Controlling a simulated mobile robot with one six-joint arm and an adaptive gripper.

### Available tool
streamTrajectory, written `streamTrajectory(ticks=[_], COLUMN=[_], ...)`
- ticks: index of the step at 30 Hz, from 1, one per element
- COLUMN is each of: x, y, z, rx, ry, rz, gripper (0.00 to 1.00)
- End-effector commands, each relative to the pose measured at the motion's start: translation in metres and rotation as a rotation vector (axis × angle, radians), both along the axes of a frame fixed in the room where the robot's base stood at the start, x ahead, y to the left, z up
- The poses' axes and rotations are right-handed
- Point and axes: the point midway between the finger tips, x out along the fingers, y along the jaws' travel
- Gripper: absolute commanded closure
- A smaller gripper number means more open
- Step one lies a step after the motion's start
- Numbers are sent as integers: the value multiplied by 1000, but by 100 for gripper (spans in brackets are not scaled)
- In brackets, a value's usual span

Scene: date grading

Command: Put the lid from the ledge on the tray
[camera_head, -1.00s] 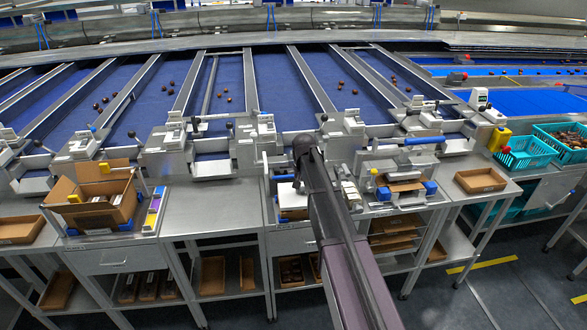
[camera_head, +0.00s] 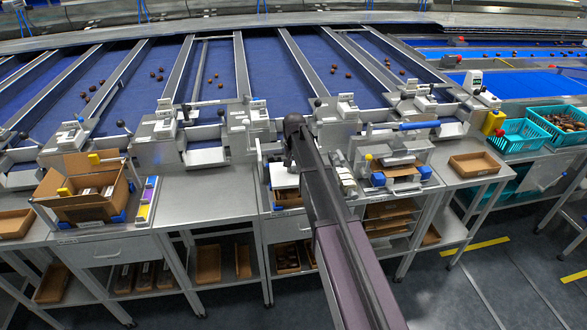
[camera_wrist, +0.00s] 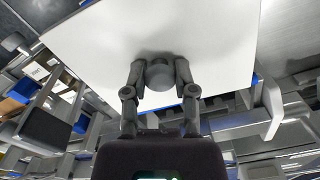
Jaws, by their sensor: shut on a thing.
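The lid (camera_wrist: 215,45) is a flat white panel with a round grey knob (camera_wrist: 160,76), filling the upper middle of the wrist view. My gripper (camera_wrist: 160,70) is shut on the knob, one finger on each side. In the head view a white panel, seemingly the lid (camera_head: 283,177), shows just left of my arm, above a bench station with blue blocks. My arm hides the gripper there. A shallow brown tray (camera_head: 397,171) sits between blue blocks at the station right of my arm. I cannot tell which surface is the ledge.
Another brown tray (camera_head: 475,165) lies on the bench to the right, near teal baskets (camera_head: 520,140). An open cardboard box (camera_head: 88,190) stands at the left. Grey machine units (camera_head: 245,128) line the back of the bench. Bare bench (camera_head: 205,195) lies left of my arm.

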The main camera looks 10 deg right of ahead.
Motion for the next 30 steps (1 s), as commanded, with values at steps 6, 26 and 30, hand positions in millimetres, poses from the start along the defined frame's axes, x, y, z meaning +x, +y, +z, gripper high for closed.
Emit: streamTrajectory(ticks=[6, 26, 30], x=[0, 0, 0], y=[1, 2, 2], z=[-17, -55, -57], rx=[0, 0, 0], ry=[-1, 0, 0], rz=[0, 2, 2], gripper=[100, 100, 100])
